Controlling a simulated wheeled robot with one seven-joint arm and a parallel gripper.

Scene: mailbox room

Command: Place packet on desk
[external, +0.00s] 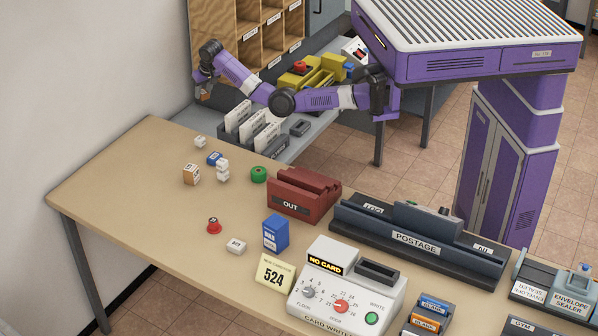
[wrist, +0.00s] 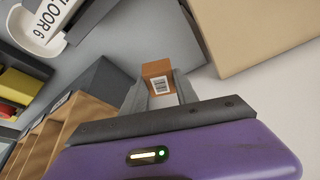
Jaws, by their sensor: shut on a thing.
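My gripper (wrist: 160,88) is shut on a small brown packet (wrist: 157,70) with a white barcode label, seen between the fingers in the wrist view. The desk's tan surface also shows at the upper right of the wrist view (wrist: 255,30).
The desk's left part holds several small boxes (external: 191,174), a green roll (external: 258,174) and a red stamp (external: 213,226). A red OUT tray (external: 300,195), a POSTAGE machine (external: 420,238) and a card writer (external: 345,290) fill its right. The front left is bare. Upright cards (external: 238,116) stand behind.

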